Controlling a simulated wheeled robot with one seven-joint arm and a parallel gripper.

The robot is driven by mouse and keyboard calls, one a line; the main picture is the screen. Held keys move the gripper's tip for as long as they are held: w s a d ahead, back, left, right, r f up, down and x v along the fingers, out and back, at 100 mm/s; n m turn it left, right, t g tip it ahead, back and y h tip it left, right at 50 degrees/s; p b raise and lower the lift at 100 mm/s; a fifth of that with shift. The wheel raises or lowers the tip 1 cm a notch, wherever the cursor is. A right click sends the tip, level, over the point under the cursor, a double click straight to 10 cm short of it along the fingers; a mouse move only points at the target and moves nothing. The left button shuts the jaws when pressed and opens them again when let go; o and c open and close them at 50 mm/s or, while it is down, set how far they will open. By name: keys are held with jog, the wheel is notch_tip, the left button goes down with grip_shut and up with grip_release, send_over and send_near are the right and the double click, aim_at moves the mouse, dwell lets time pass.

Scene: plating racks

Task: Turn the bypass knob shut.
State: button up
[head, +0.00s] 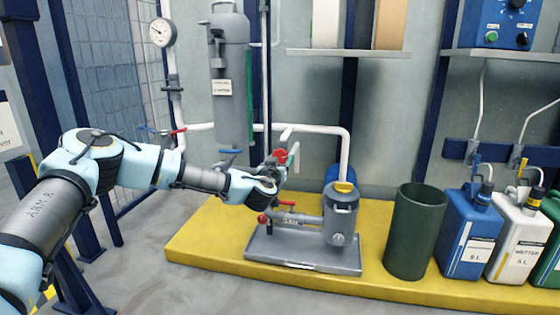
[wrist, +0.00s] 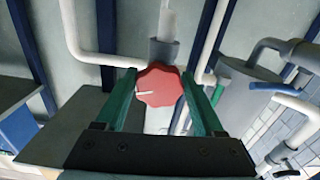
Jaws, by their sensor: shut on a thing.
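The bypass knob (wrist: 160,86) is a red, scalloped knob with a white line mark. In the wrist view it sits between my two green fingers, and the mark lies nearly level, toward the knob's left side. My gripper (wrist: 158,76) is shut on it, with a finger on each side. In the head view my gripper (head: 272,170) reaches the pipework from the left, and the red knob (head: 281,154) shows just beyond it. My gripper partly hides the knob there, and its mark cannot be made out.
A grey filter housing (head: 230,90) hangs close above my arm. A grey pump (head: 341,215) stands on a tray (head: 300,252) below. Other red handles (head: 286,203) sit on the lower pipe. A dark green bin (head: 415,232) and several canisters (head: 468,230) stand at right.

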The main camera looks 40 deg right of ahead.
jog(key=shift+c, duration=0.8)
jog(key=p, duration=0.2)
jog(key=shift+s+d+r+n+p, duration=0.1)
jog(key=shift+s+r+n+p, duration=0.1)
jog(key=shift+r+n+p, duration=0.15)
jog(key=shift+w+f+n+p, duration=0.1)
jog(key=shift+f+n+p, duration=0.1)
jog(key=shift+n+p, duration=0.5)
jog(key=shift+f+n, duration=0.15)
jog(key=shift+n, duration=1.2)
jog(key=o, duration=1.4)
jog(key=shift+c, duration=0.2)
jog(key=p+v, duration=0.3)
jog(key=v, duration=0.8)
jog(key=shift+p, duration=0.3)
